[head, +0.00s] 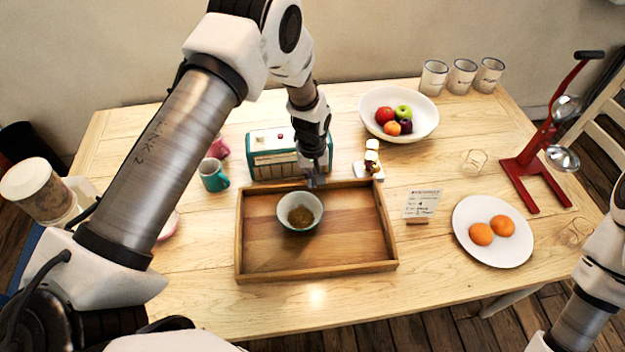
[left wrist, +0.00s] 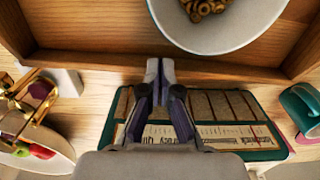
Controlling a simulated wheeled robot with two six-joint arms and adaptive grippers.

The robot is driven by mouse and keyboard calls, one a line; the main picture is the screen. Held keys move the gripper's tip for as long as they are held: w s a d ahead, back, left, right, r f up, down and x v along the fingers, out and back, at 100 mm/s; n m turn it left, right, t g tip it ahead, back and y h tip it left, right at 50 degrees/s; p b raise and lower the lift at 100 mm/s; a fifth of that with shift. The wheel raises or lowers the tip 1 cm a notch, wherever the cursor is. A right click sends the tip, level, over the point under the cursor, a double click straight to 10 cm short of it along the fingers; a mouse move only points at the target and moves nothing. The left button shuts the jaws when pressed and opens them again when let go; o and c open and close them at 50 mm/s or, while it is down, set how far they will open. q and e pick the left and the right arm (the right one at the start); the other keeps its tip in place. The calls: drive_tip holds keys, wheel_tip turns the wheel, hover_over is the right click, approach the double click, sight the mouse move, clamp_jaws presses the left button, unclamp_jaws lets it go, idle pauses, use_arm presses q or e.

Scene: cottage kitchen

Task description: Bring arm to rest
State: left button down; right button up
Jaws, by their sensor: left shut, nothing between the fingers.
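My left arm reaches in from the left in the head view, over the table (head: 440,265). My left gripper (head: 316,183) is shut and empty, low over the back edge of the wooden tray (head: 240,250). In the left wrist view its fingertips (left wrist: 160,66) are together near the tray's wall (left wrist: 110,65), with nothing between them. A bowl (head: 300,226) with brown ring-shaped pieces stands in the tray, apart from the gripper; it also shows in the left wrist view (left wrist: 215,38). My right arm shows at the right edge of the head view, but its gripper is out of view.
A teal radio-like box (head: 262,160) stands right beside my left gripper. A plate of oranges (head: 485,258) and a red stand (head: 525,180) are at the right.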

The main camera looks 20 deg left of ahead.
use_arm(q)
wheel_tip(320, 180, up, 7)
drive_tip(key=p, duration=0.3)
drive_tip(key=shift+f, duration=0.15)
use_arm(e)
drive_tip(key=r, duration=0.5)
drive_tip(key=shift+w+d, duration=0.1)
drive_tip(key=shift+w, duration=0.1)
